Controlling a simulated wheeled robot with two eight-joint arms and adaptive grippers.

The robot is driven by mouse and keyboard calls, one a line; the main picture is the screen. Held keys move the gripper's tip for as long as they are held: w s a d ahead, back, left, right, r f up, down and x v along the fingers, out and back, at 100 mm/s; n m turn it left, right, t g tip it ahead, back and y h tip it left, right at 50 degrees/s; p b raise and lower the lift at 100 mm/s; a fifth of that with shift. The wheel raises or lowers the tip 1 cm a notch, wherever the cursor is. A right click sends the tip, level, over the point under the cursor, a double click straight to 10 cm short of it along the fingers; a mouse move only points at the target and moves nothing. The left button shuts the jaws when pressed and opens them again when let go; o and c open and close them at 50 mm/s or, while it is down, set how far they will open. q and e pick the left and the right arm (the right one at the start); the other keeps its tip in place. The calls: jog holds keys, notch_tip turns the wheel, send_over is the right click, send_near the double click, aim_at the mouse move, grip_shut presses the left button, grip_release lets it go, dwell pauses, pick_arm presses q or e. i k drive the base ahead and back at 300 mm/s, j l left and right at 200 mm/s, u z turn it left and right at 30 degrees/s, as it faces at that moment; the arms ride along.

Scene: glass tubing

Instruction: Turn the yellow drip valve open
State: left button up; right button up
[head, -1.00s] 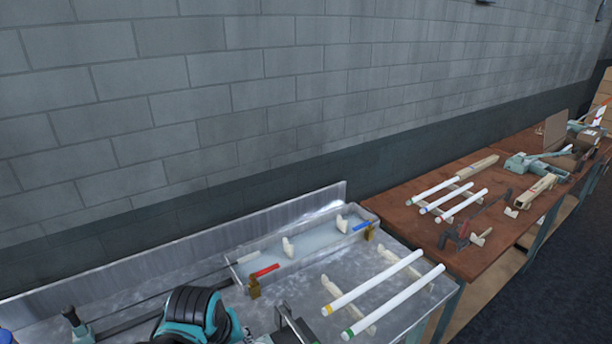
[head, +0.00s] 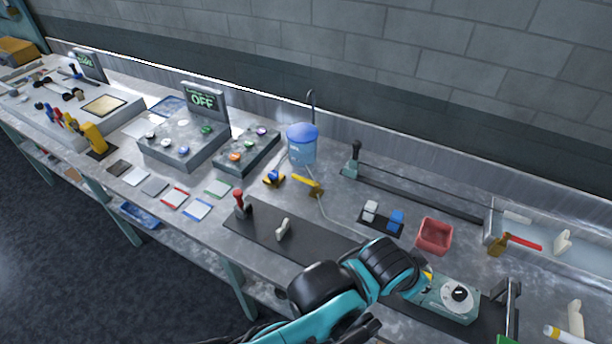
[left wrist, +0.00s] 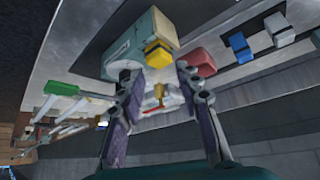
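A yellow lever (head: 308,185), which looks like the drip valve, sits just below the blue-lidded container (head: 302,145) in the head view. A thin tube runs down from it to the bench. My left arm comes in from the bottom, and its gripper lies well right of the lever, beside a teal box with a dial (head: 457,301). The left wrist view shows the left gripper (left wrist: 158,72) open and empty, its fingers apart. A yellow knob (left wrist: 158,54) on the teal box appears beyond the fingertips. The lever cannot be made out there. My right gripper is not in view.
A small yellow and blue piece (head: 273,178) stands left of the lever. A red-handled stand (head: 239,200) is in front. A red bin (head: 434,236) and a blue block (head: 396,219) are near my left wrist. Button boxes (head: 184,146) stand farther left.

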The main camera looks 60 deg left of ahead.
aim_at(316, 185)
jog(key=u, duration=1.9)
